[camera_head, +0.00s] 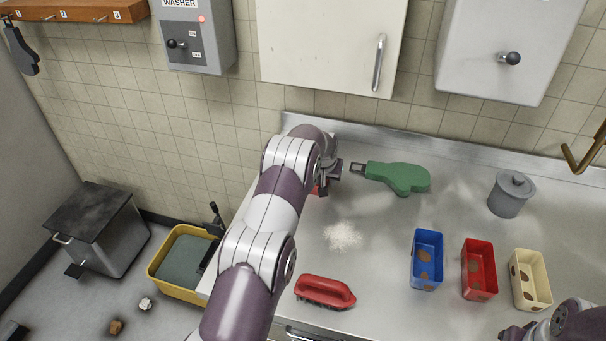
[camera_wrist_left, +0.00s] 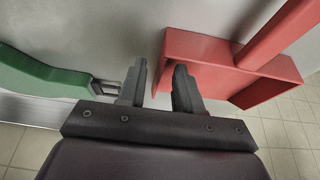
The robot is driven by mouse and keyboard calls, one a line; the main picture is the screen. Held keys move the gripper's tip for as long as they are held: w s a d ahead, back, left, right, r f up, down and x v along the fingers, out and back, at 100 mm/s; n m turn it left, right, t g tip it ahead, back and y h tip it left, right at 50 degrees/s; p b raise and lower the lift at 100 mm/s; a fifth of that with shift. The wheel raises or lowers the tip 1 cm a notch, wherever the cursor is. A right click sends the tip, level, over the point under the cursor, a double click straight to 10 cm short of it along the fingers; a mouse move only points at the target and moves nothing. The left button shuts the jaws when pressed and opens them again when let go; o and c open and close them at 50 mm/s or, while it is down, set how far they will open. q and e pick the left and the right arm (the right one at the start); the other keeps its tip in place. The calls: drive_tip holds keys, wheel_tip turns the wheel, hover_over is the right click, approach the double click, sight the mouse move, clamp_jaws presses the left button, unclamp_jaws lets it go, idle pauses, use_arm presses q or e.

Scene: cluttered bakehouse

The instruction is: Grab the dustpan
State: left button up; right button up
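The red dustpan (camera_wrist_left: 215,52) fills the upper right of the left wrist view, its handle running to the top right corner. In the head view only a small red bit (camera_head: 316,190) shows behind my left wrist; my arm hides the rest. My left gripper (camera_head: 334,171) is over the back left of the steel counter.
A green oven mitt (camera_head: 403,177) lies right of my left gripper. White powder (camera_head: 343,236), a red brush (camera_head: 324,291), blue (camera_head: 427,260), red (camera_head: 479,269) and cream (camera_head: 530,280) bins and a grey canister (camera_head: 510,195) are on the counter (camera_head: 385,300). A yellow bucket (camera_head: 168,282) stands below left.

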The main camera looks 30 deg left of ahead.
use_arm(q)
drive_tip(key=shift+w+f, duration=0.25)
drive_tip(key=shift+f, duration=0.4)
clamp_jaws()
drive_tip(key=shift+r, duration=0.15)
